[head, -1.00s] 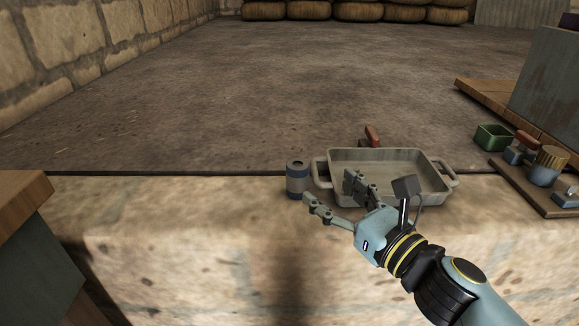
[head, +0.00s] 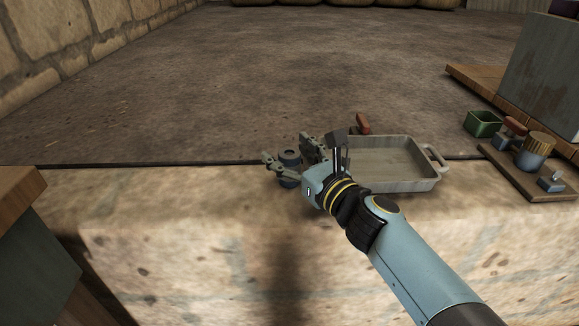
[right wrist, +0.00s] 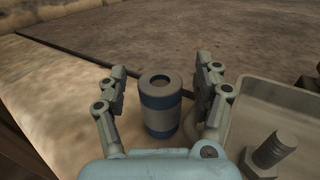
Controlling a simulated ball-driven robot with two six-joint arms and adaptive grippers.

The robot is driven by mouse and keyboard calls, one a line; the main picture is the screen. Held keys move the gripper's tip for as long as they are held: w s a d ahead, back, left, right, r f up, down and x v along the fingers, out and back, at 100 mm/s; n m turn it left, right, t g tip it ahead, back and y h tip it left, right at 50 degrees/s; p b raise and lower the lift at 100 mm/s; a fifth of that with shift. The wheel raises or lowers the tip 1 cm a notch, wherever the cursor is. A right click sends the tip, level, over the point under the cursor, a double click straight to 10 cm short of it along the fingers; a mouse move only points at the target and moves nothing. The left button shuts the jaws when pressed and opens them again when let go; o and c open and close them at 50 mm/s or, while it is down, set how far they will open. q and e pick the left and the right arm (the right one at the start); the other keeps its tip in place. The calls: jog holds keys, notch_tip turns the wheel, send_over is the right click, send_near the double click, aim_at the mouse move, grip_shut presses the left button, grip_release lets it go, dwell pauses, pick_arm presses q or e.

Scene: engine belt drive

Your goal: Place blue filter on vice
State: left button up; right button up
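The blue filter (right wrist: 161,104) is a small upright cylinder with blue bands, a grey middle and a hole in its top. In the head view the filter (head: 290,155) stands on the pale stone ledge, left of the grey tray, partly hidden by my right gripper. My right gripper (head: 287,150) is open. In the right wrist view its fingers (right wrist: 161,80) stand on either side of the filter, with a gap on each side. My left gripper is not in view. I cannot make out a vice with certainty.
A grey tray (head: 432,178) stands just right of the filter; a bolt (right wrist: 270,150) shows in the right wrist view. A red-handled object (head: 362,123) is behind the tray. A green bin (head: 483,124) and a wooden board (head: 530,187) with parts are at right.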

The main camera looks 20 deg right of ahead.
grip_shut()
jog(key=shift+r, duration=0.1)
